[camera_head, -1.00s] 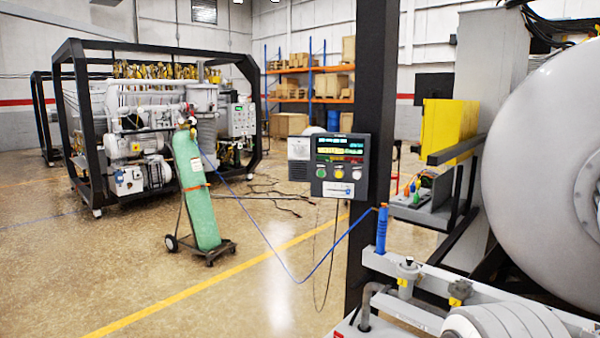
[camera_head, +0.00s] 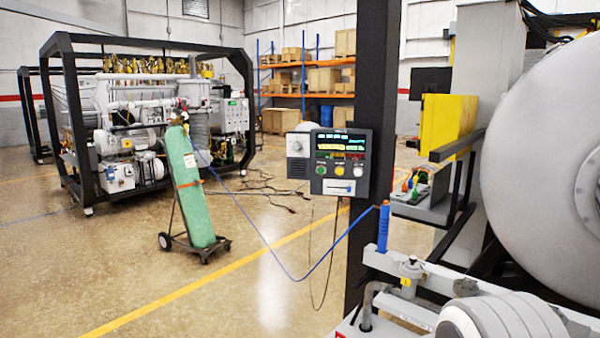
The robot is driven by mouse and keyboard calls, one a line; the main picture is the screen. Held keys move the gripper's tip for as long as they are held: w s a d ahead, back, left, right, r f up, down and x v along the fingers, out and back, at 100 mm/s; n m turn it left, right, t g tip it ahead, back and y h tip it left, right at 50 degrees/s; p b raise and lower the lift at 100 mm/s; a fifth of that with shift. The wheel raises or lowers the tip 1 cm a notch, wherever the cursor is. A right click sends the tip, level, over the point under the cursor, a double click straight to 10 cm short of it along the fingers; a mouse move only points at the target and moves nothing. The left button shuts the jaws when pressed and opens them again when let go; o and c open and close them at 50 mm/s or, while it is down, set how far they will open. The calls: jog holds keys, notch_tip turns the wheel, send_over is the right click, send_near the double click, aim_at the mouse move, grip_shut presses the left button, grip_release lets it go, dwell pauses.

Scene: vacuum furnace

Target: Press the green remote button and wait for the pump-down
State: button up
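The remote control box (camera_head: 342,163) is mounted on a dark upright post in the middle of the head view. It has a lit display (camera_head: 341,143) with green and yellow readouts at the top. Nothing is touching or covering the buttons. The readout text is too small to read. My gripper is not in view.
The dark post (camera_head: 375,90) stands behind the box. A green gas cylinder (camera_head: 191,195) on a cart stands left, before a black-framed pump unit (camera_head: 150,125). The large grey furnace vessel (camera_head: 545,165) and pipework fill the right. The floor at the centre left is open.

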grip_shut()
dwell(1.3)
